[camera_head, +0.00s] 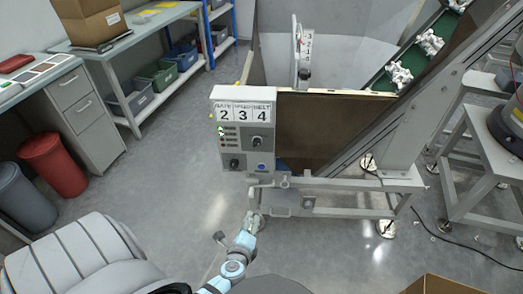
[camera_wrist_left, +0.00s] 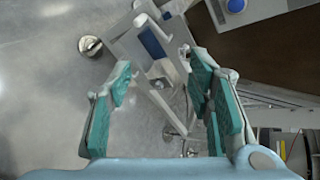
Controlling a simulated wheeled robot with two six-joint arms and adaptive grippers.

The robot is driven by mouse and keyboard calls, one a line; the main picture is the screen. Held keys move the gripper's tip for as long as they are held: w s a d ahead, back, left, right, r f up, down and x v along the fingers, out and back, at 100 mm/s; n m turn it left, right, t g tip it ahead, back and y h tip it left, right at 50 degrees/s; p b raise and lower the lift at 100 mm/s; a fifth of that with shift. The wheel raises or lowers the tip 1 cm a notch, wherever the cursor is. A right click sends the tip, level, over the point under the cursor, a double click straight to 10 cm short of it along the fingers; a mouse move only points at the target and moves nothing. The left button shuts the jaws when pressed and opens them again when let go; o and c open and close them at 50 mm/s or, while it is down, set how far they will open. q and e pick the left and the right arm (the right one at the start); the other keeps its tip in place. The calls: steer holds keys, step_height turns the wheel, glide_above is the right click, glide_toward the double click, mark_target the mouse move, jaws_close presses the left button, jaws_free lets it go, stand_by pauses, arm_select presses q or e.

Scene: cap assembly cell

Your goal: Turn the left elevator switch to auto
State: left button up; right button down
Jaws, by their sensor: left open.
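The grey control panel (camera_head: 243,178) stands on the front left corner of the elevator frame. A dark switch knob (camera_head: 234,163) is at its lower left, and another dark knob (camera_head: 257,141) is higher on the right. Their exact settings are too small to read. My left gripper (camera_head: 254,219) is low in front of the frame, below the panel and apart from the switches. In the left wrist view, the left gripper (camera_wrist_left: 160,85) is open with teal pads and nothing between them. A blue button (camera_wrist_left: 236,5) on the panel shows at the top right. My right gripper is out of view.
A grey frame bar (camera_head: 350,184) runs right below the panel. The green conveyor (camera_head: 405,60) with white parts rises behind. Red bin (camera_head: 53,163) and grey bin (camera_head: 25,198) stand left. A cardboard box (camera_head: 440,286) is at bottom right. The floor left of the panel is clear.

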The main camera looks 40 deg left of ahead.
arm_select(q)
steer(key=w+a+r+m+t+y, duration=0.1)
steer(key=w+r+m+t+y, duration=0.1)
steer(key=r, duration=0.7)
steer(key=w+r+m+t+y, duration=0.2)
steer(key=w+r+m+t, duration=0.1)
steer(key=r, duration=0.5)
glide_toward(257, 145)
steer(key=w, duration=0.1)
steer(key=b+x, duration=0.1)
steer(key=x, duration=0.2)
steer(key=b+x, duration=0.1)
steer(key=x, duration=0.3)
steer(key=shift+a+f, duration=0.1)
steer(key=shift+a, duration=0.3)
steer(key=shift+w+a, duration=0.25)
steer(key=shift+w, duration=0.1)
jaws_close()
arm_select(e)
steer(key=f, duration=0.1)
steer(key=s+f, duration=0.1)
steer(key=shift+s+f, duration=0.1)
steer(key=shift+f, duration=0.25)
